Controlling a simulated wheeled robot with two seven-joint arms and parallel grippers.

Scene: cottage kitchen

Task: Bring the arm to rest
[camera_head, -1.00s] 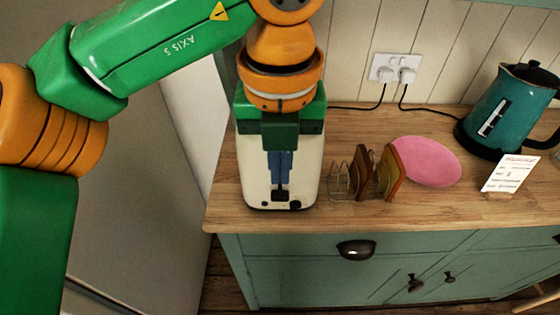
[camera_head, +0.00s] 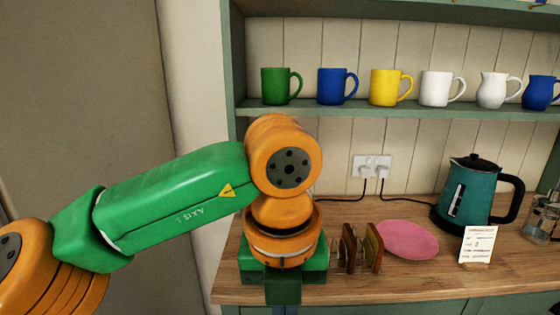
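My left arm comes in from the left and bends down over the left end of the wooden counter (camera_head: 345,291). My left gripper (camera_head: 284,309) points down at the bottom edge of the picture. Its fingertips are cut off, so I cannot tell whether it is open or shut. The toaster below it is out of the picture or hidden by the gripper. A wire toast rack (camera_head: 342,269) with two slices of toast (camera_head: 373,248) stands just right of the gripper. My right gripper is not in view.
A pink plate (camera_head: 408,239), a white card (camera_head: 478,244), a teal kettle (camera_head: 472,195) and a glass jar (camera_head: 541,218) stand to the right. A shelf (camera_head: 370,107) with several mugs, including a green mug (camera_head: 277,87), runs above. Plugs (camera_head: 375,168) sit in the wall.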

